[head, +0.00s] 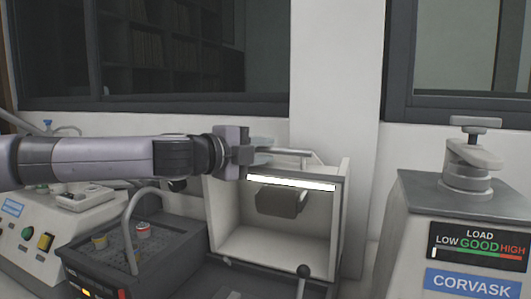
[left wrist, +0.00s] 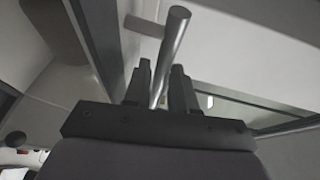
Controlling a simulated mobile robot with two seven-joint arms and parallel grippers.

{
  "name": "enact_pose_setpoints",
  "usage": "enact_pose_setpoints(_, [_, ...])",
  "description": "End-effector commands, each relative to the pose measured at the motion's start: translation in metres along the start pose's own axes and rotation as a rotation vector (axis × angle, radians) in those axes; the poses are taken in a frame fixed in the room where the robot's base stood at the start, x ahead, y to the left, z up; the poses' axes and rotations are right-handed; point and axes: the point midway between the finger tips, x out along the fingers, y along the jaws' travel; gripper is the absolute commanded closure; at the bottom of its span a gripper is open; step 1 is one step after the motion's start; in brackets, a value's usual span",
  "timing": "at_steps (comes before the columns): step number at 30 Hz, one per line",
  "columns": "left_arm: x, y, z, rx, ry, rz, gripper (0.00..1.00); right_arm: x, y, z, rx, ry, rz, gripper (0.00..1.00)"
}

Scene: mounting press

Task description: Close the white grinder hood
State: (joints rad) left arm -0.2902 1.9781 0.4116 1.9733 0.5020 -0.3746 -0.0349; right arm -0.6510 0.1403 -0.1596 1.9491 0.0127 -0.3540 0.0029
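The white grinder hood (head: 222,204) is a box-like enclosure on the bench in the middle of the head view. Its front is open, showing the pale inside, a bright light strip (head: 291,182) and a dark block (head: 281,201). A grey handle bar (head: 292,152) runs along its upper edge. My left gripper (head: 252,154) is at the left end of this bar. In the left wrist view the bar (left wrist: 172,45) passes between the two fingers (left wrist: 160,88), which sit close on either side and look shut on it. My right gripper is not in view.
A grey unit with a curved pipe (head: 131,215) and small cups stands left of the hood. A control box with buttons (head: 30,240) is at far left. A dark ball-topped lever (head: 303,272) stands in front of the hood. The CORVASK press (head: 462,225) is at right.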

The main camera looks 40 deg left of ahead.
Motion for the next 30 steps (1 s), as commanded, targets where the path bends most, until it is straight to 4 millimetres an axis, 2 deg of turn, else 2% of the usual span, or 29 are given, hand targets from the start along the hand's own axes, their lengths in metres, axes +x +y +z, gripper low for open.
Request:
enact_pose_setpoints(6, [0.0098, 0.0011, -0.0009, -0.001, 0.002, 0.002, 0.75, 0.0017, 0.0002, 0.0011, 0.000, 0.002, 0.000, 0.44])
enact_pose_setpoints(17, [0.0114, 0.0002, -0.0011, -0.001, 0.003, 0.000, 0.75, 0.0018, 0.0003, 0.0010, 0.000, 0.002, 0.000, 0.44])
enact_pose_setpoints(19, [0.0113, 0.0002, -0.0011, -0.001, 0.003, 0.000, 0.98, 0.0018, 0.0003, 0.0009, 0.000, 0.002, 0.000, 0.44])
enact_pose_setpoints(20, [0.0113, 0.0002, -0.0011, -0.001, 0.003, 0.000, 1.00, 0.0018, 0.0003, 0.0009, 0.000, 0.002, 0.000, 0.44])
enact_pose_setpoints(30, [0.0095, 0.0016, 0.0011, 0.002, 0.002, -0.011, 1.00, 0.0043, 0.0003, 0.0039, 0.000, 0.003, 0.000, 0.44])
